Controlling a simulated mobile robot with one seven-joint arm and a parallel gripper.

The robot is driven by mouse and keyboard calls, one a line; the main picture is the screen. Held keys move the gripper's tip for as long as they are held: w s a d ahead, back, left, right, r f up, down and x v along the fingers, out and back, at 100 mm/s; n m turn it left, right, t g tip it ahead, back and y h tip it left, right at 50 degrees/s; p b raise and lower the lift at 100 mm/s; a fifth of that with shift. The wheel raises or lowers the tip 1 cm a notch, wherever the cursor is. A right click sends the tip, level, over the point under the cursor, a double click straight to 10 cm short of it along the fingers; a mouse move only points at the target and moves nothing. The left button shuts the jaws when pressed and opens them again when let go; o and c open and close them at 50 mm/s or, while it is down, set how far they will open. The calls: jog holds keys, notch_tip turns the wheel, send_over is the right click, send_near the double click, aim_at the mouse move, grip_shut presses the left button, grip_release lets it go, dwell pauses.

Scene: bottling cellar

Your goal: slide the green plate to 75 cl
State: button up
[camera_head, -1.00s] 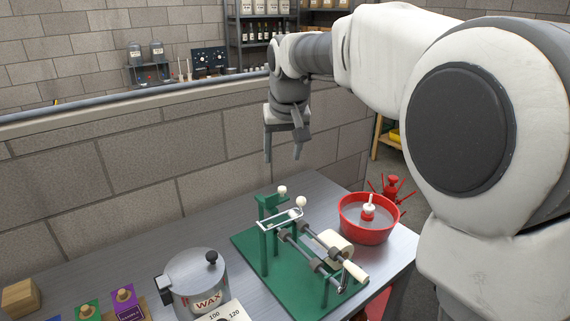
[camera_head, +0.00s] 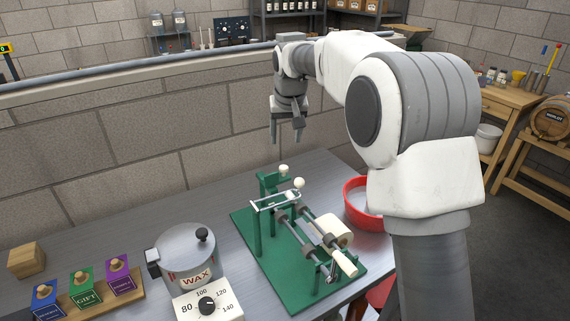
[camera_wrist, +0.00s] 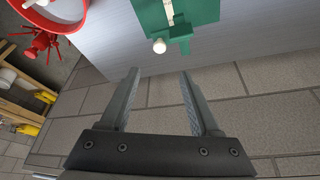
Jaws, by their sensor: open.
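A green bench device stands on the grey table. It has a flat green base plate (camera_head: 297,292), a green upright (camera_head: 268,187) with white knobs, metal rods and a cream roller (camera_head: 335,232). I cannot tell which green part is the plate of the task, and no 75 cl mark is legible. My gripper (camera_head: 287,138) is open and empty, pointing down above and behind the device, apart from it. In the wrist view, the open fingers (camera_wrist: 160,82) are empty, with the device's green part (camera_wrist: 190,12) and a white knob (camera_wrist: 159,46) beyond them.
A wax pot (camera_head: 187,262), a dial box (camera_head: 210,307) and several coloured stamp blocks (camera_head: 83,287) stand on the left. A red basin (camera_head: 356,205) is right of the device, partly hidden by my arm. A block wall (camera_head: 150,165) runs behind the table.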

aim_at(284, 166)
jog(key=x, duration=1.3)
jog(key=shift+d+f, duration=0.1)
jog(key=shift+f, duration=0.05)
grip_shut()
dwell(0.8)
